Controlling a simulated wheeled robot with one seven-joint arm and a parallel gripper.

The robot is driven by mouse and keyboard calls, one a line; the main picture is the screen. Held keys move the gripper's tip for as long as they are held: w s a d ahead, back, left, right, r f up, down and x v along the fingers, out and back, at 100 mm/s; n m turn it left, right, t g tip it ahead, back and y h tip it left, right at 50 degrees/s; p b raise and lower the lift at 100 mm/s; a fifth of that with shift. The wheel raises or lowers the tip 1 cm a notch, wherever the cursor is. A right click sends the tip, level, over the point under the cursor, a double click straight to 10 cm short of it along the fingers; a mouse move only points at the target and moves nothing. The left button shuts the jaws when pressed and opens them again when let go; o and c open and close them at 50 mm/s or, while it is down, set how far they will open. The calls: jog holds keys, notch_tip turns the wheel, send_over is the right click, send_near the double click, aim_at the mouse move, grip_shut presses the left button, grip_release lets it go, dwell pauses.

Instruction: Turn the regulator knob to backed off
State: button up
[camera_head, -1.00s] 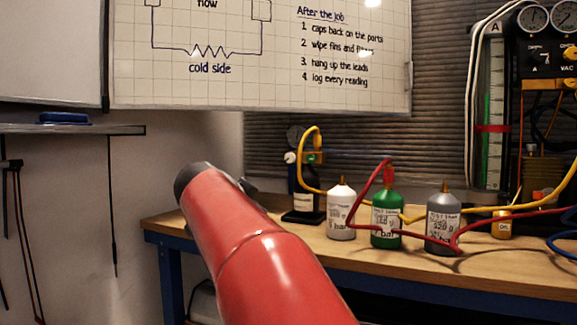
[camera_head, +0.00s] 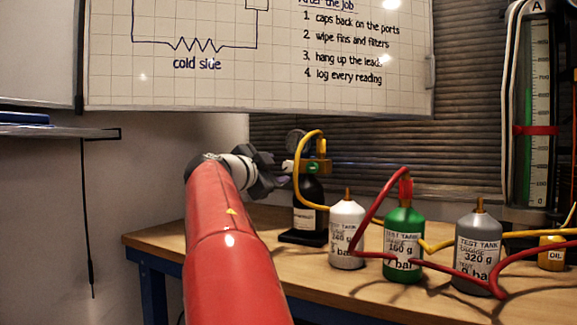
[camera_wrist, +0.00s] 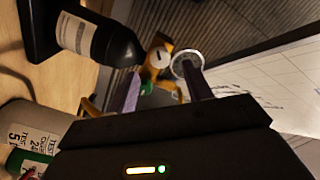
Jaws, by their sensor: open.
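The regulator (camera_head: 318,167) is a brass-yellow body with a green patch, on top of a black bottle (camera_head: 308,200) on the bench. Its small pale knob (camera_head: 288,166) faces left, towards my gripper (camera_head: 274,170), which is open and close to the knob. In the wrist view the white round face of the knob (camera_wrist: 160,57) shows beyond the open fingers, with a gauge (camera_wrist: 187,63) to its right. I see no contact between fingers and knob. Any marking on the knob is too small to read.
White (camera_head: 347,235), green (camera_head: 404,242) and grey (camera_head: 478,250) test tanks stand right of the bottle on the wooden bench (camera_head: 225,236). A yellow hose (camera_head: 300,180) arches from the regulator, and a red hose (camera_head: 375,205) links tanks. A whiteboard (camera_head: 330,95) hangs above.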

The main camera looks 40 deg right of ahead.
aim_at(287, 167)
jog(key=p+x, duration=0.1)
jog(key=x, duration=0.3)
jog(key=shift+d+r+p, duration=0.15)
jog(key=shift+r+p, duration=0.05)
jog(key=shift+p, duration=0.2)
jog(key=shift+w+d+f, duration=0.2)
jog(key=shift+w+d, duration=0.05)
jog(key=shift+d, duration=0.4)
jog(key=c, duration=1)
